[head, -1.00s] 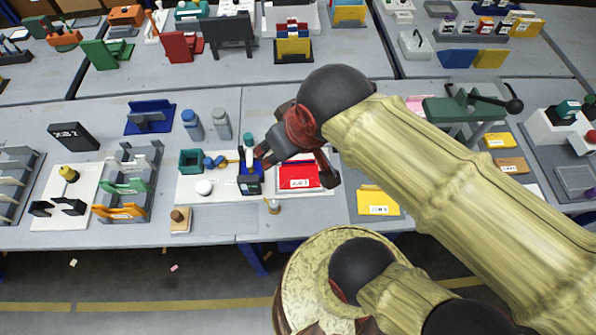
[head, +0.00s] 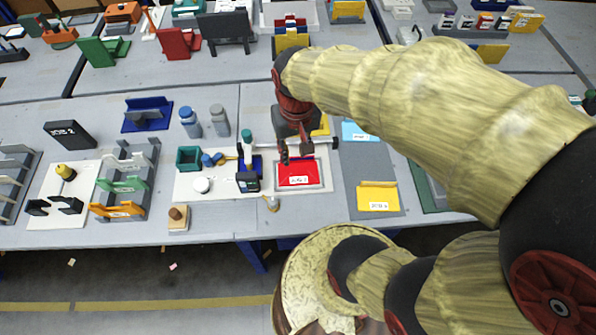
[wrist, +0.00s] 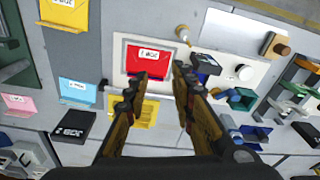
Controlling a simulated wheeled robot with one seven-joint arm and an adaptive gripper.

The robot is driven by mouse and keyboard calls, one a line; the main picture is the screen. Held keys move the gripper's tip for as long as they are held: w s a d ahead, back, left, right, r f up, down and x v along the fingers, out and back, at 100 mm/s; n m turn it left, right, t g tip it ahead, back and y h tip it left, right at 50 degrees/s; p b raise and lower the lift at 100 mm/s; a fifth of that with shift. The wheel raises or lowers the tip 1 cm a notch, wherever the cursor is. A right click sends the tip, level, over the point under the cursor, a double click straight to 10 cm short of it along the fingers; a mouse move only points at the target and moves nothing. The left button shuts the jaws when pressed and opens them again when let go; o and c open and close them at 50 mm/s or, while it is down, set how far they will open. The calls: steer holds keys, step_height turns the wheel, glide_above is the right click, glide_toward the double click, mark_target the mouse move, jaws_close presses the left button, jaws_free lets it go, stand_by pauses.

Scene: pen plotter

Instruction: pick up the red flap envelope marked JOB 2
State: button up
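The red flap envelope (head: 298,172) lies flat in a shallow grey-rimmed tray on a white board, with a white label on its near edge. The label is too small to read surely in the head view. The envelope also shows in the wrist view (wrist: 150,66), upside down, just beyond my fingertips. My gripper (head: 294,153) is over the far edge of the envelope, fingers pointing down. In the wrist view my gripper (wrist: 157,88) is open, its fingers well apart with nothing between them. Whether the fingertips touch anything cannot be told.
A dark blue stand with a black block (head: 248,182) is close to the left of the envelope. A yellow envelope (head: 378,193) and a light blue one (head: 357,132) lie on a grey strip to the right. A small metal-and-wood stamp (head: 272,203) stands at the front.

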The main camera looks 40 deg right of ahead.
steer(key=w+d+f+m+g, duration=0.1)
steer(key=w+d+f+m, duration=0.2)
steer(key=f+m, duration=0.4)
steer(key=w+d+f+m+g, duration=0.1)
steer(key=w+d+f+m, duration=0.3)
steer(key=f, duration=0.5)
steer(key=m, duration=1)
glide_above(296, 163)
steer(key=f, duration=0.1)
steer(key=shift+t, duration=0.4)
steer(key=shift+w+f+b, duration=0.1)
steer(key=shift+f+b, duration=1.45)
steer(key=shift+f, duration=2.45)
jaws_close()
